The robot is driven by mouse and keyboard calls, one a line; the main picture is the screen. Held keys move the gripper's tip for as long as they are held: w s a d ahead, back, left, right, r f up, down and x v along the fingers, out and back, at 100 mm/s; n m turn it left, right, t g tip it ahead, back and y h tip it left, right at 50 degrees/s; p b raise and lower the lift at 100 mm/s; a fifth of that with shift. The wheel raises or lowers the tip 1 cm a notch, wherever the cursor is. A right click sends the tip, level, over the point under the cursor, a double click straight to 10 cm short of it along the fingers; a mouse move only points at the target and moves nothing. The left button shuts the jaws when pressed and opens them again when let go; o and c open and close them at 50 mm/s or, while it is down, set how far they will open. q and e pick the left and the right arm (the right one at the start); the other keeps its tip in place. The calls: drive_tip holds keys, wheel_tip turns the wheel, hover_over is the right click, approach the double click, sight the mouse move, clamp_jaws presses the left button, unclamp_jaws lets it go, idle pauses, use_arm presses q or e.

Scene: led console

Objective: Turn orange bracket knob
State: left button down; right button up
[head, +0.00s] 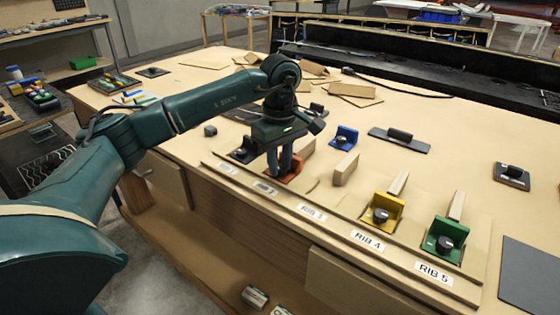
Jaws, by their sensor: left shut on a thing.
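The orange bracket (294,179) stands at the front of the table, behind the row of RIB labels. My left gripper (279,172) reaches down from above it, fingers pointing down. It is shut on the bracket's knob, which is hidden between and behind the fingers. Part of the bracket is also covered by the fingers. My right gripper is not in view.
A dark bracket (243,152) is close on the left. A blue bracket (344,136) and wooden block (346,169) are to the right. A yellow bracket (391,203) and green bracket (457,228) stand farther right. Cardboard pieces lie behind.

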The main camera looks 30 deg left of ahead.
sight(280, 168)
use_arm(q)
drive_tip(key=shift+w+r, duration=0.15)
drive_tip(key=shift+r, duration=0.15)
drive_tip(key=c, duration=1.6)
unclamp_jaws()
drive_tip(key=shift+o, duration=0.5)
drive_tip(key=shift+f, duration=0.15)
wheel_tip(280, 168, up, 13)
drive_tip(key=shift+s, duration=0.25)
